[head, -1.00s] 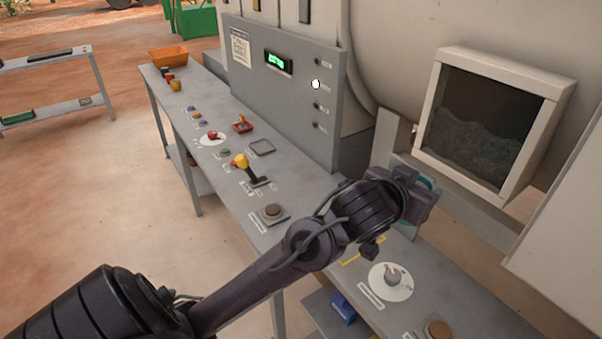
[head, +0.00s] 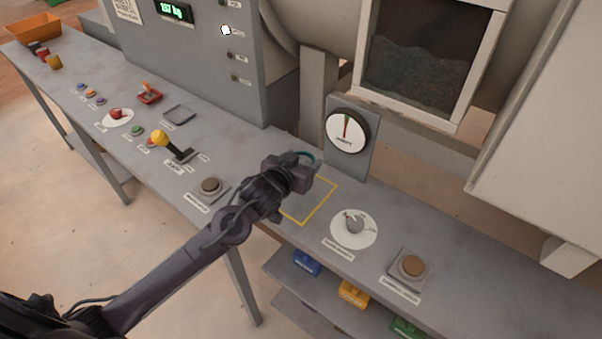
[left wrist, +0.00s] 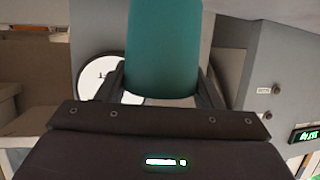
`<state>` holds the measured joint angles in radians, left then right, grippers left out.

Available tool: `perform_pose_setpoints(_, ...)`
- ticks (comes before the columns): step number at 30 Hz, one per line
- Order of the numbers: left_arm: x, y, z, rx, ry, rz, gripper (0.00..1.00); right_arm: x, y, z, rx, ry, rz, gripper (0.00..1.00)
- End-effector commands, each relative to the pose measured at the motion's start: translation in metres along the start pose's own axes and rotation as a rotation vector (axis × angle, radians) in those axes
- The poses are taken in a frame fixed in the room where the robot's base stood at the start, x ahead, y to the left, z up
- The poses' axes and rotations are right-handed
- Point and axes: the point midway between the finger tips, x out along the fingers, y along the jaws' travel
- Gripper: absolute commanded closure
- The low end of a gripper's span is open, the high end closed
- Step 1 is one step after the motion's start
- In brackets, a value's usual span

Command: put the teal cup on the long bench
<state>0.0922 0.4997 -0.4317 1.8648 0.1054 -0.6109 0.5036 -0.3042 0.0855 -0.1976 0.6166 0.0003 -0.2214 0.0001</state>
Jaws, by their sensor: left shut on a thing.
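The teal cup shows large between my left gripper's fingers in the left wrist view (left wrist: 165,45). In the head view only a thin teal edge shows behind my left gripper (head: 303,172). The left gripper is shut on the cup, over or just above the yellow-outlined square on the long bench (head: 228,145). I cannot tell whether the cup touches the bench top. The long bench is grey and runs from the upper left to the lower right. My right gripper is not in view.
A round gauge (head: 347,131) stands behind the yellow outline (head: 322,212). A white dial (head: 354,229) and a brown button (head: 411,265) lie to its right. A yellow-knobbed lever (head: 160,138) and another brown button (head: 210,185) lie to its left. Coloured bins (head: 353,294) sit below.

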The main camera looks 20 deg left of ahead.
Motion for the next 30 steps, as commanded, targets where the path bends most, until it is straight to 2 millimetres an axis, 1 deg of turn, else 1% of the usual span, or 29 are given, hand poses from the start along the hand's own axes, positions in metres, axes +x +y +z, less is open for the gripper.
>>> perform_pose_setpoints(3, 0.003, 0.0, 0.008, -0.001, -0.001, -0.001, 0.65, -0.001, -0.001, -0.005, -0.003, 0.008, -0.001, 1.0)
perform_pose_setpoints(10, 0.014, 0.0, 0.039, -0.001, -0.002, -0.001, 0.65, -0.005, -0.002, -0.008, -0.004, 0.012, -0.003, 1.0)
perform_pose_setpoints(13, 0.016, 0.0, 0.044, -0.001, 0.001, -0.001, 0.65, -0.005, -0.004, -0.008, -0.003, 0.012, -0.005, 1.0)
perform_pose_setpoints(20, 0.016, 0.0, 0.044, -0.001, 0.001, -0.001, 0.65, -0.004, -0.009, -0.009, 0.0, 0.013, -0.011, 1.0)
perform_pose_setpoints(23, 0.017, 0.0, 0.047, -0.001, 0.0, -0.001, 0.65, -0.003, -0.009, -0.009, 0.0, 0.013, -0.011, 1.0)
perform_pose_setpoints(24, 0.017, 0.0, 0.048, -0.001, 0.0, -0.001, 0.39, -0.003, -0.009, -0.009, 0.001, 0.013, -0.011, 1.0)
perform_pose_setpoints(29, 0.017, 0.0, 0.047, -0.001, 0.0, -0.001, 0.18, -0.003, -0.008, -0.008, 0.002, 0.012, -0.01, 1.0)
perform_pose_setpoints(30, 0.017, 0.0, 0.047, -0.001, 0.0, -0.001, 0.18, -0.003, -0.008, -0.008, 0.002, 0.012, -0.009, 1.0)
